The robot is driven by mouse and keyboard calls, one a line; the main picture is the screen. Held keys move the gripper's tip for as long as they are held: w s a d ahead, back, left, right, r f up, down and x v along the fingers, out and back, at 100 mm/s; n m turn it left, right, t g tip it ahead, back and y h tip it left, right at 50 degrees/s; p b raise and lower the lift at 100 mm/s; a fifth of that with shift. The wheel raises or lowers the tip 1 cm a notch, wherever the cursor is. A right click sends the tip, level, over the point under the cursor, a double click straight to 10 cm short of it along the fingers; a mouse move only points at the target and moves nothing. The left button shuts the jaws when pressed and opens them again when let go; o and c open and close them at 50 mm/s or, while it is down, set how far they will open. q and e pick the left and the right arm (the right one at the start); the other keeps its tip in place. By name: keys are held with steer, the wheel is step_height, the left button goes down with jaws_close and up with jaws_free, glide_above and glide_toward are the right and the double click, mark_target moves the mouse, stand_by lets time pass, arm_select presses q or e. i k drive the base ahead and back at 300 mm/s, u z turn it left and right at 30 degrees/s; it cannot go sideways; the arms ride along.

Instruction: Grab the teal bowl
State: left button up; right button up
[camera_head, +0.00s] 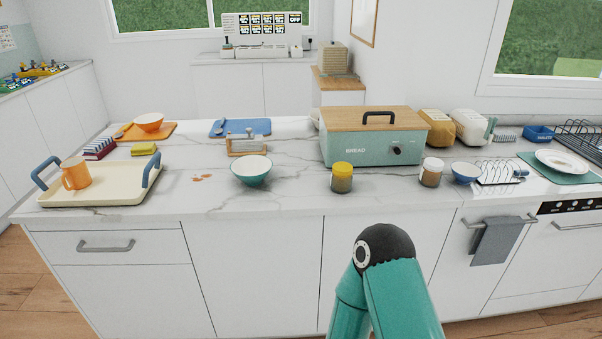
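The teal bowl (251,174) sits upright on the white marble counter, left of the middle. It is teal outside and pale inside, and it looks empty. Part of one of my arms, teal with a black joint, rises from the bottom edge in front of the cabinets, right of the bowl and below counter height in the picture. No gripper fingers show, so neither gripper is in view. Nothing covers the bowl.
Behind the bowl is a small wooden-based holder (247,145). A cream tray (112,197) with an orange mug (75,173) lies left. A yellow-lidded jar (342,178) and bread box (370,148) stand right. Reddish crumbs or stains (203,178) lie left of the bowl. Counter in front is clear.

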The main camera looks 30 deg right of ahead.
mark_target(251, 169)
steer(key=z, duration=0.35)
steer(key=i, duration=1)
steer(key=u, duration=0.05)
